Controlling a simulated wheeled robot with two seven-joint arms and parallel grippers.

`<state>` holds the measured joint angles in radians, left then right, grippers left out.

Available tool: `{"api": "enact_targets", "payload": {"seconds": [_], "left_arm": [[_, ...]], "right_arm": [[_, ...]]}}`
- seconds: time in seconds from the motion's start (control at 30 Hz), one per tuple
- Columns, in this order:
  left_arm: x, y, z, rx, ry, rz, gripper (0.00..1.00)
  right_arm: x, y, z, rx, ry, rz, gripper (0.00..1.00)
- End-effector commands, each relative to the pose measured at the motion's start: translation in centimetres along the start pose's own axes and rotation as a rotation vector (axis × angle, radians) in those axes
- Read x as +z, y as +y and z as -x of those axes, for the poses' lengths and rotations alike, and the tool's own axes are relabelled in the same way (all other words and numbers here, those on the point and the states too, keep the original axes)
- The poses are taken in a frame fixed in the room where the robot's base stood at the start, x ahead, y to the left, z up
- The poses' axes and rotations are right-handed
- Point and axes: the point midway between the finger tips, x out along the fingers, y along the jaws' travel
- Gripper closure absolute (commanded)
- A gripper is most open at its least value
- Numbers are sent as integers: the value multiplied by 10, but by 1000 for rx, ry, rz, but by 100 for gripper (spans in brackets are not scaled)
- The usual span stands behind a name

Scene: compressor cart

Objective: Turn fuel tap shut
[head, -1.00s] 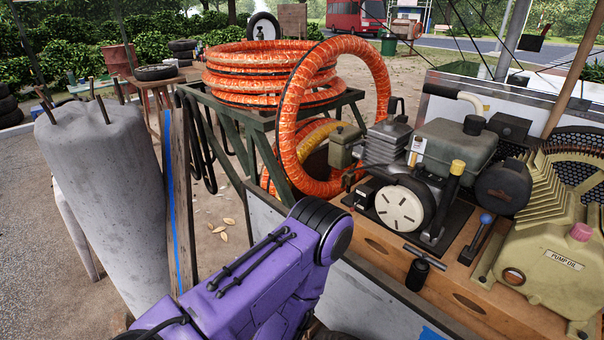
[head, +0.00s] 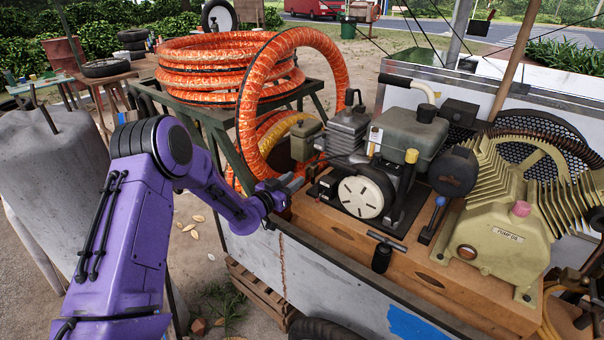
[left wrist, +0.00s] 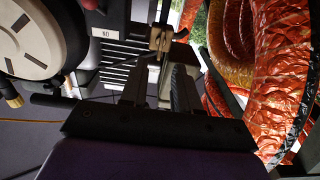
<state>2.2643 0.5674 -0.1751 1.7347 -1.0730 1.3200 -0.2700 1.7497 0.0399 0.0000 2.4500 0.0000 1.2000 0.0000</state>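The small engine carries a grey-green tank (head: 412,135) and a round white starter cover (head: 360,197); the cover also shows in the left wrist view (left wrist: 28,35). My left gripper (head: 297,183) is beside the engine's left side, near the wooden deck edge. In the left wrist view its fingers (left wrist: 157,80) are apart with nothing clearly held between them. A small brass-coloured fitting (left wrist: 160,38) shows beyond the fingertips; I cannot tell whether it is the fuel tap. No tap is clear in the head view. My right gripper is out of view.
A T-handled tool (head: 383,252) stands on the wooden deck (head: 345,235). The pump (head: 500,235) is at right.

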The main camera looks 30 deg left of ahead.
Motion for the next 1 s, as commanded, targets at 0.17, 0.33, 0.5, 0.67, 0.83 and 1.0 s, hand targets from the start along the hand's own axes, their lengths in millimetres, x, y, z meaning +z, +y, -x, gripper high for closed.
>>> {"api": "enact_targets", "payload": {"seconds": [0.17,0.33,0.5,0.67,0.83,1.0], "left_arm": [[0,0,-34,2,-1,-3,69],[0,1,-47,1,-1,0,69],[1,1,-48,1,-2,2,69],[1,1,-48,1,-2,1,100],[1,1,-48,1,-2,1,100],[1,1,-48,1,-2,-15,100]], "right_arm": [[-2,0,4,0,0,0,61],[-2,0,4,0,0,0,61],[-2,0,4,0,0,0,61],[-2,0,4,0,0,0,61],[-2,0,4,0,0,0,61],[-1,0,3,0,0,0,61]]}}
